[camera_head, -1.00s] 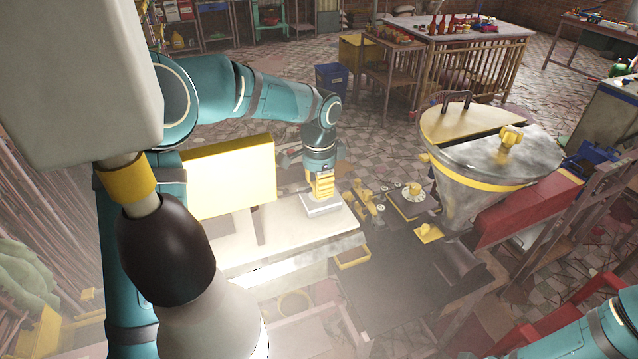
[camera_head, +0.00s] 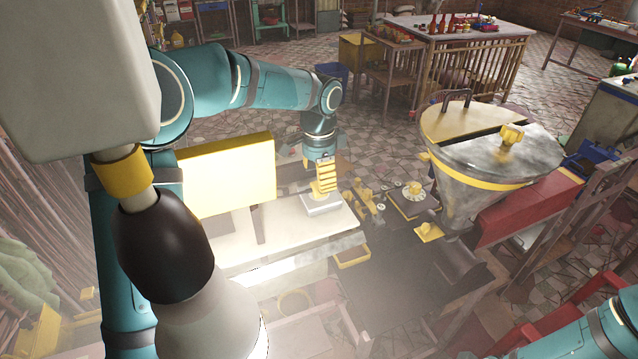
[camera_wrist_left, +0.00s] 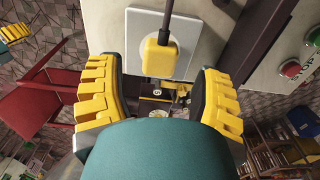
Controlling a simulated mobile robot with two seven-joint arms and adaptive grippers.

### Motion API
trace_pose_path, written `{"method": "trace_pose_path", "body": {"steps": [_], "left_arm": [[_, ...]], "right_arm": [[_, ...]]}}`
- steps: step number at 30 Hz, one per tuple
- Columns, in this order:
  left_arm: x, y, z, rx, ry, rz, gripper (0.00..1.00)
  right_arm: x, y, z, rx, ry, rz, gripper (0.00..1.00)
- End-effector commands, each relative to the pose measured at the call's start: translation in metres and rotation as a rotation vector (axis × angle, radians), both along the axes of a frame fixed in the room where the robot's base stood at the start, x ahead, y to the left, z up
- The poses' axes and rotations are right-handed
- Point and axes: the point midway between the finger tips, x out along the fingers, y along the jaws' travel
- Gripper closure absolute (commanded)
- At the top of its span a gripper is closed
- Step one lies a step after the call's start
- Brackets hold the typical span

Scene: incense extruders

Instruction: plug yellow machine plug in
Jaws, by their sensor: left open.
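The yellow plug (camera_wrist_left: 159,57) is in the left wrist view with its dark cord running up from it. It sits against the round face of a white socket plate (camera_wrist_left: 137,42); whether it is fully seated I cannot tell. My left gripper (camera_wrist_left: 160,92) is open, its yellow ridged fingers spread to either side and below the plug in that picture, apart from it. In the head view the left gripper (camera_head: 326,177) is just above the white socket box (camera_head: 321,204) on the pale bench top (camera_head: 285,232). The plug is not distinct from the fingers there.
A yellow panel (camera_head: 228,175) stands left of the gripper. A metal hopper with a yellow rim (camera_head: 487,180) stands right. Red and green buttons (camera_wrist_left: 289,69) are on a panel near the socket. My right arm (camera_head: 590,335) shows at the lower right, without its gripper.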

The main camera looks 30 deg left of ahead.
Motion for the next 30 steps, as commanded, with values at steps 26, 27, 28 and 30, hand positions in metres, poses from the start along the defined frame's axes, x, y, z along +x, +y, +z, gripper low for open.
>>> {"method": "trace_pose_path", "body": {"steps": [26,27,28,30], "left_arm": [[0.000,0.000,0.090,0.000,0.000,0.000,0.34],[0.000,0.000,0.090,0.000,0.000,0.000,0.34],[0.000,0.000,0.090,0.000,0.000,0.000,0.34],[0.000,0.000,0.089,0.000,0.000,0.000,0.34]], "right_arm": [[0.000,0.000,0.000,0.000,0.000,0.000,1.00],[0.000,0.000,0.000,0.000,0.000,0.000,1.00],[0.000,0.000,0.000,0.000,0.000,0.000,1.00],[0.000,0.000,0.000,0.000,0.000,0.000,1.00]]}}
